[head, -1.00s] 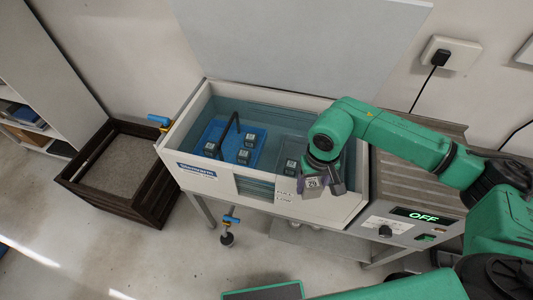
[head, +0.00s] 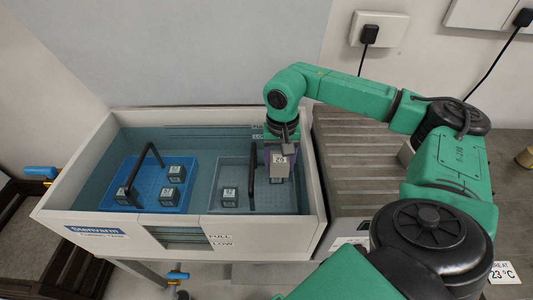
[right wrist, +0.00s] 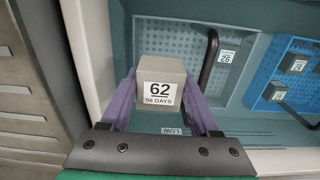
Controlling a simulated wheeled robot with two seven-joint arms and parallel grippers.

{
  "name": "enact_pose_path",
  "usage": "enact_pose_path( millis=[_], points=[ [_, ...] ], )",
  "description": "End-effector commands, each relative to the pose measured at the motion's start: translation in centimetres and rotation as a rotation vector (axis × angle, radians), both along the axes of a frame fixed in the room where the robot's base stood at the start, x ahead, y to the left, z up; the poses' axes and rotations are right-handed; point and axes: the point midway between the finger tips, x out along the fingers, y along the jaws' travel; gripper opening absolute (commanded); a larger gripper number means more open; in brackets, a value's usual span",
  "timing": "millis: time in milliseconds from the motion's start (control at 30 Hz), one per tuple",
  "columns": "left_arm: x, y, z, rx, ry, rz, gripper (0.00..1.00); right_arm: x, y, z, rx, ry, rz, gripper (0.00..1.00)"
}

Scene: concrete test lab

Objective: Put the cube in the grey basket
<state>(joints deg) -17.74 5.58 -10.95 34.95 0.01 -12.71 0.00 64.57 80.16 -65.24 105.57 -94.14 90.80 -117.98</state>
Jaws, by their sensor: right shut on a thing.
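My right gripper (head: 279,150) is shut on a grey cube (head: 279,164). In the right wrist view the cube (right wrist: 161,84) sits between the purple fingers, labelled "62, 56 DAYS". The grey basket (head: 220,167) stands in the water tank, with a dark handle (head: 252,175). The held cube is over the right part of this basket in the head view and hides some of it; its height above is hard to tell. Another cube (head: 231,194) lies in the grey basket, left of the handle. My left gripper is out of view.
A blue basket (head: 150,204) with several cubes and a dark handle (head: 146,160) is left in the tank. The tank's pale rim (head: 319,190) surrounds both baskets. A ribbed metal top (head: 350,160) adjoins on the right. A dark crate (head: 30,262) is lower left.

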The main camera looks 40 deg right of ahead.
Motion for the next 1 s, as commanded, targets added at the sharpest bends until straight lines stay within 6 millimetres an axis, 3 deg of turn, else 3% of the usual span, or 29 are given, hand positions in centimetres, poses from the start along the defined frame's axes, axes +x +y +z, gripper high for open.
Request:
enact_pose_path(
  millis=[133, 300, 600, 967, 1000],
  points=[
    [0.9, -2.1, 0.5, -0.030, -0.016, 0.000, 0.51, -0.1, 0.1, -4.8, 0.001, 0.006, 0.002, 0.00],
    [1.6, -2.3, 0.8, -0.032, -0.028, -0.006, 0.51, 0.0, 0.1, -10.1, 0.001, 0.003, 0.003, 0.00],
    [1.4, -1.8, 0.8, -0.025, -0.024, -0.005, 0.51, -0.1, 0.2, -15.6, 0.000, 0.002, 0.004, 0.00],
    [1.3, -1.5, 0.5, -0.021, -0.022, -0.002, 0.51, 0.0, 0.1, -16.6, 0.001, -0.001, 0.004, 0.00],
    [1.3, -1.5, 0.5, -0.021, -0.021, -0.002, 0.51, 0.0, 0.1, -16.7, 0.000, 0.000, 0.004, 0.66]
  ],
)
